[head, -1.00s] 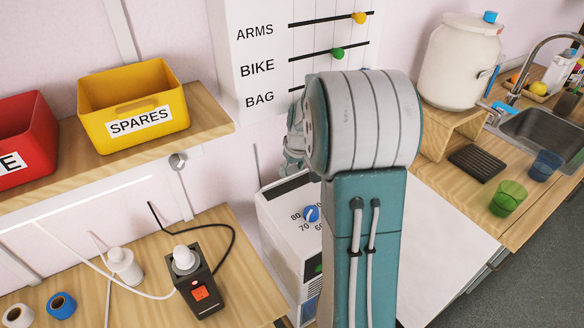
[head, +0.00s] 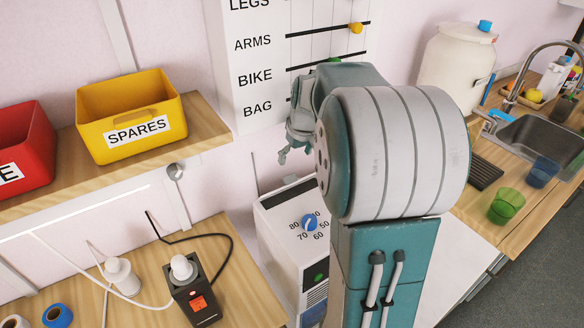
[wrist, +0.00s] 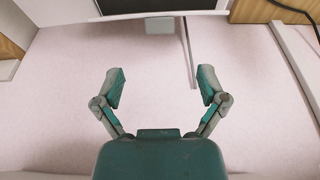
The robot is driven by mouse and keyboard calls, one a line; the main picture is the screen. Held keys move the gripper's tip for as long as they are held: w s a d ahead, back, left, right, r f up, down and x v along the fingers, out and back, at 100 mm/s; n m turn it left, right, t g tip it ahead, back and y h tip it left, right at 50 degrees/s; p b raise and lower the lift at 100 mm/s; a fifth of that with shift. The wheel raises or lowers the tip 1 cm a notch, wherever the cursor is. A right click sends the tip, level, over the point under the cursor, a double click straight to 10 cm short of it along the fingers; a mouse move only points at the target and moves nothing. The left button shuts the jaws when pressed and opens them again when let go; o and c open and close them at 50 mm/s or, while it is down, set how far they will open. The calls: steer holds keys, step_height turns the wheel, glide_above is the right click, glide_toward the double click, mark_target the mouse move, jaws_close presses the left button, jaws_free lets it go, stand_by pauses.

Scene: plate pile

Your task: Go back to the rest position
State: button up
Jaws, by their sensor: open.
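My gripper (wrist: 161,88) shows in the wrist view with its two fingers spread wide apart and nothing between them. Behind them is a pale pink wall. In the head view my gripper (head: 283,154) is partly hidden behind my own arm, which fills the middle of the picture. It is in front of the wall, just below the white chart (head: 262,60), and above the white appliance with a blue dial (head: 266,215).
A shelf at left holds a yellow SPARES bin (head: 130,112) and a red bin (head: 22,148). Below, a bench carries a black device (head: 193,295) with cables. At right are a white barrel (head: 455,68), a sink (head: 545,140), a green cup (head: 506,206) and a blue cup (head: 543,169).

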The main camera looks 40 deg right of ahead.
steer(key=shift+v, duration=1.25)
steer(key=s+a+r+t, duration=0.1)
steer(key=s+a+r, duration=0.1)
steer(key=s+a, duration=0.45)
steer(key=s+a+r, duration=0.3)
steer(key=a, duration=0.6)
steer(key=s+a+f+t, duration=0.1)
steer(key=s+a+f, duration=0.1)
steer(key=s+a, duration=0.4)
steer(key=s, duration=0.4)
steer(key=shift+a+n, duration=0.3)
